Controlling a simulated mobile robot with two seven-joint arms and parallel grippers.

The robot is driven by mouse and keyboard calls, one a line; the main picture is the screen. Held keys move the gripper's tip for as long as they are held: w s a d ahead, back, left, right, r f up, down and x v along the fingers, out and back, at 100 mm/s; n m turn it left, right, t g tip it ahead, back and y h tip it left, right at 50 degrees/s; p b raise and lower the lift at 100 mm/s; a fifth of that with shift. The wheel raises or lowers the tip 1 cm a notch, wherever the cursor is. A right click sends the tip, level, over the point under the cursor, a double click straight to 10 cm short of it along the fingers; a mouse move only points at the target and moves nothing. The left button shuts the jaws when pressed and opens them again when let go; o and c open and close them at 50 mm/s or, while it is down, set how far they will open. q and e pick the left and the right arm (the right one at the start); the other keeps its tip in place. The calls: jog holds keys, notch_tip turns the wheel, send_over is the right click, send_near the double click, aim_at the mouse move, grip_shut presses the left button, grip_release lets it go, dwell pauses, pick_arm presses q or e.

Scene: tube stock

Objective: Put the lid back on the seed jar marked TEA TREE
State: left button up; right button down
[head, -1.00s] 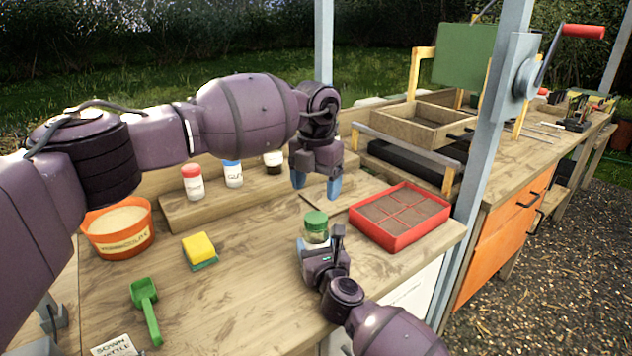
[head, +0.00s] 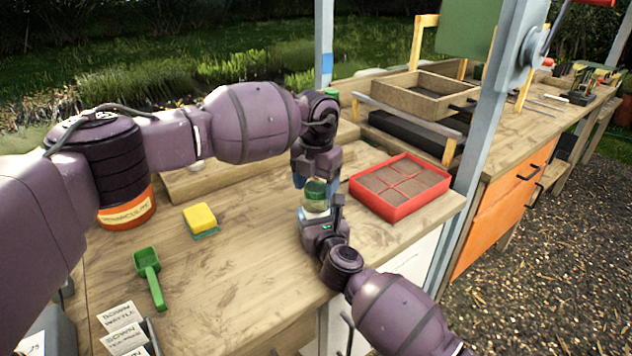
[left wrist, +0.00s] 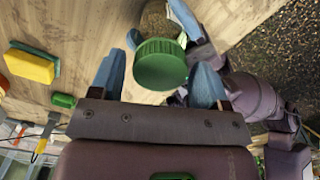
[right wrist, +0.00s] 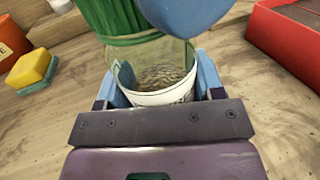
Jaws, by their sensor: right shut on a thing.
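The seed jar (head: 316,207) is clear glass with a white label whose writing I cannot read. My right gripper (head: 322,219) is shut on it and holds it upright at the bench's right part. Seeds show inside the jar (right wrist: 165,75) in the right wrist view. The green ribbed lid (head: 316,190) sits on top of the jar; whether it is fully tight I cannot tell. My left gripper (head: 316,182) points down over the lid. In the left wrist view its blue fingers stand on either side of the lid (left wrist: 160,64), open, with small gaps.
A red tray (head: 400,208) with brown compartments stands close to the right of the jar. A yellow sponge (head: 200,216), a green scoop (head: 148,268), an orange tub (head: 128,212) and label cards (head: 122,318) lie left. The bench middle is clear.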

pick_arm(q)
jog(key=c, duration=0.8)
jog(key=o, duration=1.1)
notch_tip(320, 180, up, 12)
pick_arm(e)
jog(key=shift+c, duration=0.8)
grip_release()
pick_arm(q)
jog(key=shift+r, duration=0.1)
